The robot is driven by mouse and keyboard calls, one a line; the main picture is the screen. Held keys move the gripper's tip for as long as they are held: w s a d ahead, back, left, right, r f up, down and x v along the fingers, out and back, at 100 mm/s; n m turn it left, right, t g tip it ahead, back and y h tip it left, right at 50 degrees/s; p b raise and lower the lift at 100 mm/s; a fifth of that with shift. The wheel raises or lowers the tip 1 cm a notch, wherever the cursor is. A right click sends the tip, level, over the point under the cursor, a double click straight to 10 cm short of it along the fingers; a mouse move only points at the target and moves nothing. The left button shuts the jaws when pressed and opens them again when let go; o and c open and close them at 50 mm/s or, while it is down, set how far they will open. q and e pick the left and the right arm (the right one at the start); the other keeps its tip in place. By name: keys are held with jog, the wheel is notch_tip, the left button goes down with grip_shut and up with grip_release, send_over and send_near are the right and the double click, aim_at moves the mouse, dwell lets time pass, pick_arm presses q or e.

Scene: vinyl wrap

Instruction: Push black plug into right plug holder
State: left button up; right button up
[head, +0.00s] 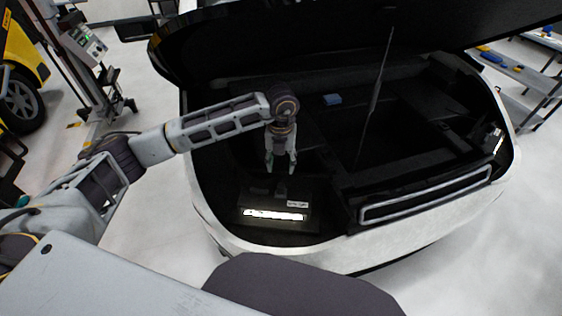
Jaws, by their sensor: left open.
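My left gripper (281,170) points down inside the open front compartment of a white car (330,254). Its two fingers are apart and nothing shows between them. It hangs above a dark box-like part (275,197) that has a small light label and a bright white strip (273,215). I cannot make out the black plug or the right plug holder in the dark compartment. My right gripper is not in view.
The raised black hood (350,40) spans above the arm, and a thin prop rod (375,95) stands right of the gripper. A blue block (332,100) lies farther back. A framed grille (425,195) edges the front right. Shelves (520,75) stand at right.

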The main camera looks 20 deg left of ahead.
pick_arm(q)
send_over(281, 185)
notch_tip(281, 185, down, 6)
jog(key=shift+r, duration=0.1)
notch_tip(281, 185, down, 6)
jog(key=shift+f+p, duration=0.25)
jog(key=shift+p, duration=0.05)
jog(key=shift+f, duration=0.65)
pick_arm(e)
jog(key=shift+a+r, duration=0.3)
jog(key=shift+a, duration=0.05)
pick_arm(q)
jog(key=c, duration=1.1)
jog(key=o, duration=0.3)
jog(key=shift+c, duration=1.2)
jog(key=shift+r, duration=0.1)
grip_shut()
